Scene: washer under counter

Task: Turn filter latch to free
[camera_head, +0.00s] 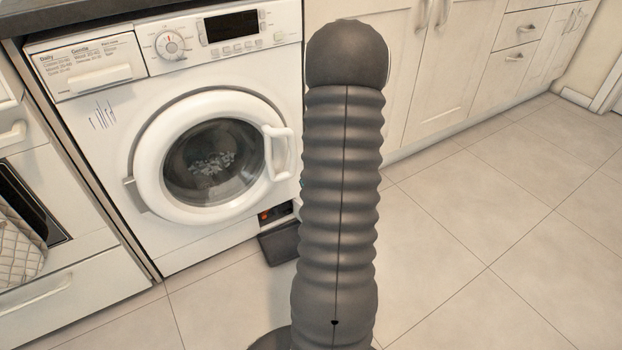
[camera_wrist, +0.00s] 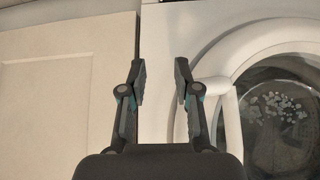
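The filter opening (camera_head: 276,212) is at the lower right of the washer front (camera_head: 250,265), with a small orange-red part (camera_head: 265,215) inside, likely the filter latch. It is too small to tell how the latch is turned. A dark flap (camera_head: 280,243) hangs open below the opening. My arm covers the area just right of it. My gripper (camera_wrist: 160,72) is open and empty in the wrist view, in front of the washer's edge beside the cabinet. The latch does not show in the wrist view. In the head view my gripper is hidden behind my arm.
The round washer door (camera_head: 214,157) is shut, and its white handle (camera_head: 279,152) sticks out; the handle also shows in the wrist view (camera_wrist: 233,115), right of my fingers. Cabinets (camera_head: 450,60) stand to the right. The tiled floor (camera_head: 480,210) is clear on the right.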

